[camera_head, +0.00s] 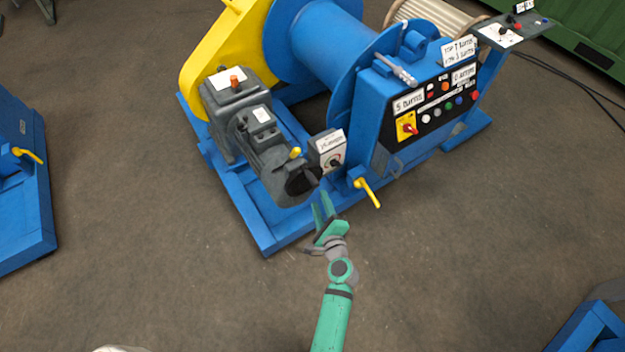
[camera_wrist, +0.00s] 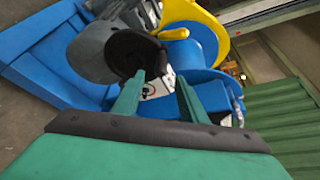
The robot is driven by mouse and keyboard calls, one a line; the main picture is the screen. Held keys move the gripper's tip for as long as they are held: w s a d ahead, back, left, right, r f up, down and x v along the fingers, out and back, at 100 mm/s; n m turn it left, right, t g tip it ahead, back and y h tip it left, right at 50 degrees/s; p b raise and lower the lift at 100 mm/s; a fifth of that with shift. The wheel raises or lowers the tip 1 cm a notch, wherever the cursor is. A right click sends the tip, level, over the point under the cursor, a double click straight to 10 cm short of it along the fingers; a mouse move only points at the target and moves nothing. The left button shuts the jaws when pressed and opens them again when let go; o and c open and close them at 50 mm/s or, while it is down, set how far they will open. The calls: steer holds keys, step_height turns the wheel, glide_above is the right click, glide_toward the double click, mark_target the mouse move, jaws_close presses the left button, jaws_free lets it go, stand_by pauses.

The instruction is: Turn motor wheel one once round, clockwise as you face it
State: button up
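The motor wheel, a dark round disc (camera_head: 303,184), sits on the front end of the grey motor (camera_head: 262,140). No number on it is readable. In the wrist view the wheel (camera_wrist: 133,52) is large, left of centre, and the left fingertip overlaps its lower right rim. My gripper (camera_head: 323,206) is just below and right of the wheel in the head view. Its two green fingers stand apart with nothing held between them, also in the wrist view (camera_wrist: 161,78). I cannot tell whether a finger touches the wheel.
A small dial box (camera_head: 331,151) with a label and a yellow lever (camera_head: 369,192) stand close to the gripper's right. A blue control panel (camera_head: 418,100), a blue drum (camera_head: 325,40) and a yellow chain guard (camera_head: 212,57) are behind. The floor in front is clear.

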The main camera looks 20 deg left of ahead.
mark_target(314, 185)
steer(key=x, duration=1.1)
steer(key=shift+w+a+r, duration=0.15)
steer(key=shift+w, duration=0.05)
steer(key=c, duration=0.9)
steer(key=shift+a, duration=0.1)
jaws_close()
